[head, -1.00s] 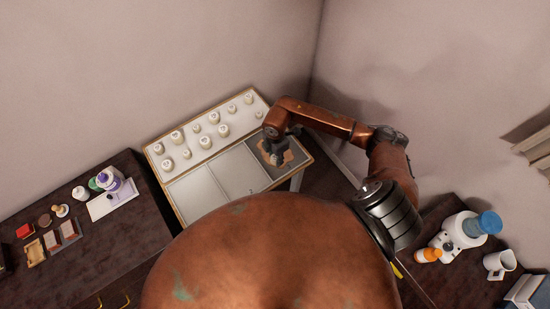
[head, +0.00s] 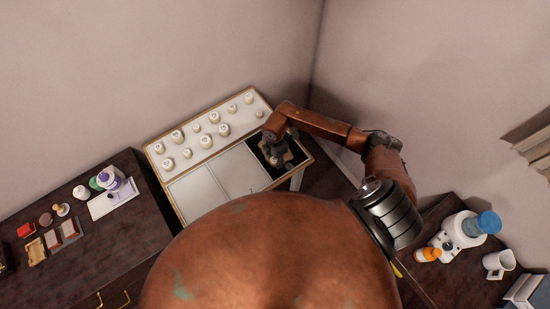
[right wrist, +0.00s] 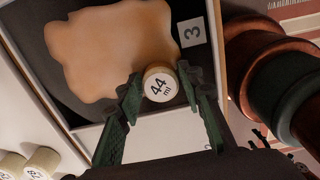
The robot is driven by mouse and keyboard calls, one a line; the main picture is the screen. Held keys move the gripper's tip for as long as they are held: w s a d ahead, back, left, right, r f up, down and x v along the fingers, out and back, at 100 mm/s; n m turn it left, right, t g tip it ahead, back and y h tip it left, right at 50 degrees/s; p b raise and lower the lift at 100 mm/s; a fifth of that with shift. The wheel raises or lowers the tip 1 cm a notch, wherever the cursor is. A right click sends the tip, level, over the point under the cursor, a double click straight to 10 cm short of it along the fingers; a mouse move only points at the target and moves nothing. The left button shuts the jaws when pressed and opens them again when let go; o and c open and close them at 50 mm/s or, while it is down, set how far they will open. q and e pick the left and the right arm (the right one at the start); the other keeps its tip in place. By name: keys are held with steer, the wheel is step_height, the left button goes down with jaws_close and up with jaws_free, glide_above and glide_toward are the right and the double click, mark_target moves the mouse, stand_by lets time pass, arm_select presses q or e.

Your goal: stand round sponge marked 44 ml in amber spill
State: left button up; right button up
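The round sponge (right wrist: 160,84), a white-topped disc marked "44 ml", is between the two fingertips of my right gripper (right wrist: 160,88) in the right wrist view. The fingers are closed against its sides. The sponge is at the lower edge of the amber spill (right wrist: 105,45), overlapping it in the picture; whether it touches the surface is hard to tell. The spill is a tan blob on a dark panel labelled 3 (right wrist: 191,32). In the head view my right gripper (head: 277,160) is over this panel and hides the sponge. My left gripper is not in view.
The wood-framed tray (head: 175,205) holds several other white round sponges (head: 177,137) at the back and pale panels (head: 233,168) beside the dark one. Dark side tables flank it, with bottles and small boxes at left and a water dispenser (head: 465,229) and mug (head: 498,263) at right.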

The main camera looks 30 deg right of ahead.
steer(key=shift+o, duration=1.4)
steer(key=shift+r, duration=0.35)
step_height(320, 180, up, 12)
steer(key=shift+b, duration=0.35)
steer(key=shift+f, duration=0.15)
stand_by(1.5)
